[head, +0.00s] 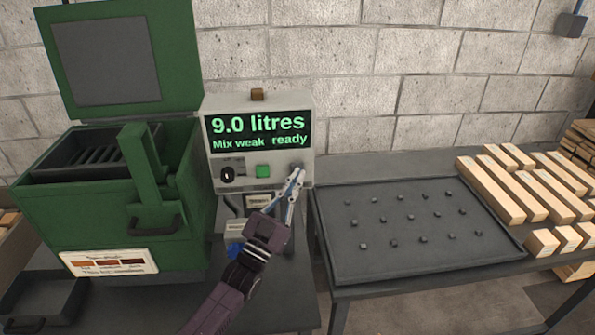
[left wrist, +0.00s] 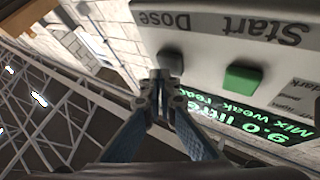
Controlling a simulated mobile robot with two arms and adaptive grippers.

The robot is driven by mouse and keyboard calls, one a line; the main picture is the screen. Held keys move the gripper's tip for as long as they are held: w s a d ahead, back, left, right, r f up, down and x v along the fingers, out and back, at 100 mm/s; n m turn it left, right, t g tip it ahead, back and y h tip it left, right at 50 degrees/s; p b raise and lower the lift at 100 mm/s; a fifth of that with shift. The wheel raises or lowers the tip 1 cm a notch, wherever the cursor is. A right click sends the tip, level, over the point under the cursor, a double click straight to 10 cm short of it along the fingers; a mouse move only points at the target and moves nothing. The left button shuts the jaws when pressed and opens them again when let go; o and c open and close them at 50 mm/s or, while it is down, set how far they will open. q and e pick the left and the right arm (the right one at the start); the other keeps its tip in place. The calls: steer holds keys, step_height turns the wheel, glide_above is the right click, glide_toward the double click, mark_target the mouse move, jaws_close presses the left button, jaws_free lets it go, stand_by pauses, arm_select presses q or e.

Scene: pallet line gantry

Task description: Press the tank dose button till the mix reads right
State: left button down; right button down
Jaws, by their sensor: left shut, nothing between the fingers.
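The control box (head: 290,101) has a dark display (head: 258,131) reading "9.0 litres" and "Mix weak ready" in green. The grey dose button (left wrist: 170,61), labelled "Dose", sits beside the green start button (left wrist: 243,78) in the left wrist view. The start button (head: 262,171) also shows in the head view, where my gripper partly covers the dose button. My left gripper (head: 297,176) is shut and empty, with its fingertips (left wrist: 161,76) right at the dose button. I cannot tell whether they touch it. My right gripper is not in view.
A green tank (head: 100,210) with a raised lid stands at the left, with a shade card (head: 108,262) on its front. A black knob (head: 227,174) is left of the start button. A dark pegged tray (head: 400,262) and several wood blocks (head: 490,190) lie on the right.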

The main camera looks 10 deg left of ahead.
arm_select(q)
steer(key=shift+w+a, duration=0.15)
steer(key=shift+w, duration=0.3)
stand_by(0.3)
steer(key=shift+s, duration=0.1)
steer(key=shift+s+d+p, duration=0.3)
steer(key=shift+s, duration=0.55)
steer(key=s, duration=0.1)
steer(key=s+d+p, duration=0.1)
steer(key=s, duration=0.1)
steer(key=s+p, duration=0.1)
steer(key=shift+s+d, duration=0.25)
steer(key=shift+s, duration=0.1)
stand_by(0.6)
